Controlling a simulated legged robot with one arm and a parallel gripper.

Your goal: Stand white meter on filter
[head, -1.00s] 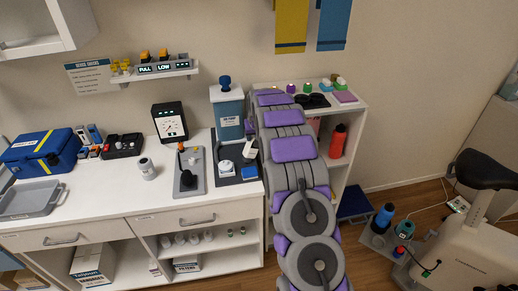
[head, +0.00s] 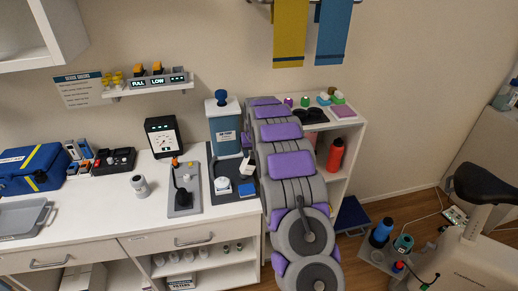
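A small white object (head: 247,166), possibly the white meter, is tilted at the right side of the dark tray, close beside my arm. It is too small to identify surely. A blue-grey canister (head: 226,133) with a white top, a dark blue knob and a label stands at the back of that tray. I cannot read the label or tell if it is the filter. A low white round piece (head: 222,186) and a blue block (head: 247,189) are on the tray. My purple-and-grey arm reaches up beside the counter's right end. Its links hide my gripper, so its grip cannot be seen.
The dark tray (head: 211,173) is on the white counter (head: 107,212). A shelf with a red bottle (head: 335,155) stands right of my arm.

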